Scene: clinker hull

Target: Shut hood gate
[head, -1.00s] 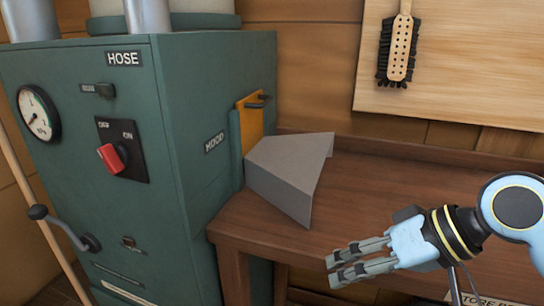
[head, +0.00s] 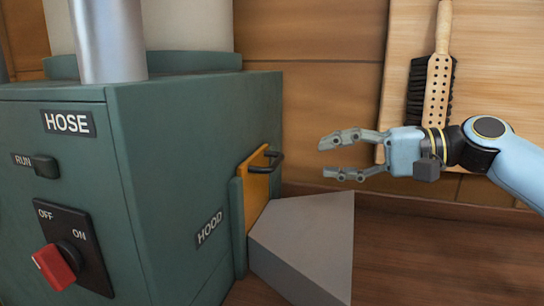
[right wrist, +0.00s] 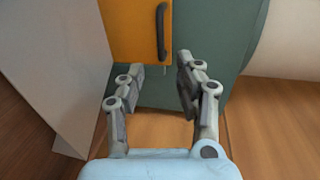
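The hood gate (head: 257,191) is an orange plate standing in a slot on the side of the green cabinet, beside the HOOD label (head: 209,228). Its dark handle (head: 272,159) sticks out near the top. In the right wrist view the gate (right wrist: 136,27) and handle (right wrist: 161,32) are straight ahead, beyond the fingertips. My right gripper (head: 335,158) is open and empty, to the right of the handle and apart from it. It also shows in the right wrist view (right wrist: 160,66), fingers spread. My left gripper is not in view.
The grey hood (head: 305,240) juts out below and right of the gate, over the wooden bench (head: 400,255). The cabinet (head: 165,190) carries a red switch (head: 56,266) on its front. A brush (head: 438,75) hangs on the board behind my right arm.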

